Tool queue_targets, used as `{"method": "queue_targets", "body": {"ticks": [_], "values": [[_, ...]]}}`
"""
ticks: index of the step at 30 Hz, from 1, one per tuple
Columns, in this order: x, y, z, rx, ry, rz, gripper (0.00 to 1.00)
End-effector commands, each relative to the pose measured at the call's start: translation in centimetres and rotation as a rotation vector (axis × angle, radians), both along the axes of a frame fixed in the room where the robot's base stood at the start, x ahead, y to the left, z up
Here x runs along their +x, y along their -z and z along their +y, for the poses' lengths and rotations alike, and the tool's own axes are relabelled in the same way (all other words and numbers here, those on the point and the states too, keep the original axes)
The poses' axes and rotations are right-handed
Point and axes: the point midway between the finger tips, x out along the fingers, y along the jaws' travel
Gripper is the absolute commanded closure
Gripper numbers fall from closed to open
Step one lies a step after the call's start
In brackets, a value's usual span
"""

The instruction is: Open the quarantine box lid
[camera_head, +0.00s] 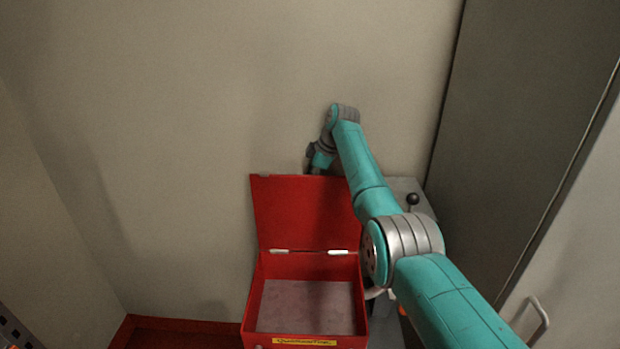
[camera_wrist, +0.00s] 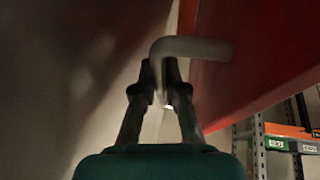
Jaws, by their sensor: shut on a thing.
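The red quarantine box (camera_head: 252,310) stands at the lower middle of the head view, with a yellow label on its front. Its red lid (camera_head: 290,215) is raised on two pale hinges and stands about upright at the back. The box's grey floor shows and looks bare. In the wrist view the red lid (camera_wrist: 255,60) fills the upper right, with a pale bent handle (camera_wrist: 195,48) on it. My gripper (camera_wrist: 162,88) is shut on this handle. In the head view my wrist is above the lid's top edge, and the fingertips are hidden there.
A grey cabinet (camera_head: 525,120) stands close on the right. A plain wall (camera_head: 180,120) is behind the lid. A black-knobbed lever (camera_head: 412,199) is right of the box, near my arm. The wrist view shows a shelf rack (camera_wrist: 258,145) at lower right.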

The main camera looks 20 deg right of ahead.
Motion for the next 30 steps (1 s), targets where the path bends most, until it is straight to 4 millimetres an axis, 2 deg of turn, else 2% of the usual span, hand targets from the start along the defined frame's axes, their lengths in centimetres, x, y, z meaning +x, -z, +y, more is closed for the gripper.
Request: {"method": "queue_targets", "body": {"ticks": [3,4,7,19,23,30], "values": [[0.1,-0.1,0.0,0.0,0.0,-0.002,1.0],[0.1,-0.1,0.0,0.0,0.0,-0.002,0.87],[0.1,-0.1,0.0,0.001,0.001,-0.002,0.63],[-0.1,-0.6,-0.2,0.001,0.001,-0.002,0.63],[-0.5,-2.1,-0.7,0.0,0.0,-0.004,0.63],[-2.0,-6.5,-2.2,0.0,0.002,-0.005,0.63]]}}
